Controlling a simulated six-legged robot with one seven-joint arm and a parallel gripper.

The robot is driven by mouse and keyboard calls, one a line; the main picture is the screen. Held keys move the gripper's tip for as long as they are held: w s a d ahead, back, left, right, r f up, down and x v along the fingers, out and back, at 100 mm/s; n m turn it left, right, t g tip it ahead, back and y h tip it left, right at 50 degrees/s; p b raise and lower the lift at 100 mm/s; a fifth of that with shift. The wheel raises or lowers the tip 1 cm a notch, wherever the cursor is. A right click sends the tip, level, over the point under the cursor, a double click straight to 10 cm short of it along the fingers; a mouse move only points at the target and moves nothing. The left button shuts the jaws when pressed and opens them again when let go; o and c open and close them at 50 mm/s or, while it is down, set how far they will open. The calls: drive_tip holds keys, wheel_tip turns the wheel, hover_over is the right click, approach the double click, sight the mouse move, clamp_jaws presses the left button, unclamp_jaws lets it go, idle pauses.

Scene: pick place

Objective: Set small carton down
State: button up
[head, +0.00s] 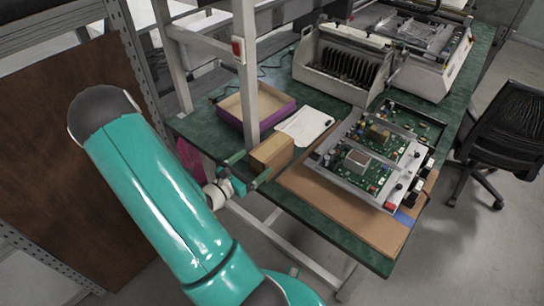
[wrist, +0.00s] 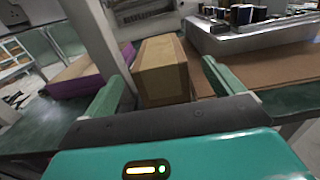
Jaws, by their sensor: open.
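The small carton (head: 271,155) is a brown cardboard box standing on the green tabletop near its left front corner. In the wrist view the carton (wrist: 162,72) stands straight ahead, beyond and between my two fingers. My gripper (head: 247,171) is at the near side of the carton, with its green fingers spread apart. In the wrist view my gripper (wrist: 160,85) is open, with a gap between each finger and the carton's sides. The carton's underside is hidden.
A purple-sided open tray (head: 262,104) and white paper (head: 304,126) lie behind the carton. A grey upright post (head: 246,70) rises close to the carton's left. A circuit-board unit (head: 372,160) on a brown board (head: 345,212) stands to the right. The table's front edge is close.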

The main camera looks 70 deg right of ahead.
sight(267, 150)
drive_tip(key=x, duration=0.7)
drive_tip(key=shift+s+d+r, duration=0.1)
drive_tip(key=shift+d, duration=0.2)
drive_tip(key=c, duration=1.5)
drive_tip(key=shift+o, duration=0.2)
drive_tip(key=shift+r, duration=0.1)
